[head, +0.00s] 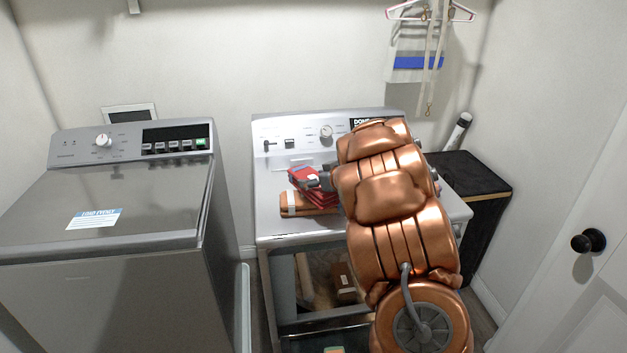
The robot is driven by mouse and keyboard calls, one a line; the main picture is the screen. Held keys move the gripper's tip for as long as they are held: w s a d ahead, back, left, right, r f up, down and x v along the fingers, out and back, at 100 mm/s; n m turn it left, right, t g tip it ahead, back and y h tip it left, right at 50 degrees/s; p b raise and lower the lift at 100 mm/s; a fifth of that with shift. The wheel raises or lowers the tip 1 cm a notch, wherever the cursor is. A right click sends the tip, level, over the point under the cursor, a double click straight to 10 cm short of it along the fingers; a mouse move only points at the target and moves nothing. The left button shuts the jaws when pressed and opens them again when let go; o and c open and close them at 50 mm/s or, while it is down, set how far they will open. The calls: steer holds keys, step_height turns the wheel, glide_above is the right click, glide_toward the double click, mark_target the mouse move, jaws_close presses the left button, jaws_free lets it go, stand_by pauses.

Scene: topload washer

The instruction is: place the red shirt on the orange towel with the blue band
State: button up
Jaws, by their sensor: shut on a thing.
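The red shirt (318,198) is a small folded red bundle on top of the left washer-top area of the right-hand machine, in the head view. My gripper (317,182) reaches in from the right and is shut on the shirt. The orange towel (300,208) is folded flat on the machine top, just under and in front of the shirt. A pale band shows near its left end; its blue colour is not clear. The shirt overlaps the towel, but I cannot tell whether they touch. My arm hides the middle and right of the machine top.
The right-hand machine (274,226) has a raised control panel behind the towel. A grey washer (110,215) with a closed lid stands at left, across a gap. A dark hamper (470,178) stands at right, near a white door (585,270).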

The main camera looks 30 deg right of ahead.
steer(key=shift+f, duration=0.2)
steer(key=shift+f, duration=0.15)
steer(key=o, duration=1.3)
steer(key=b+v, duration=0.1)
steer(key=v, duration=1.1)
steer(key=shift+b, duration=0.4)
steer(key=shift+r, duration=0.2)
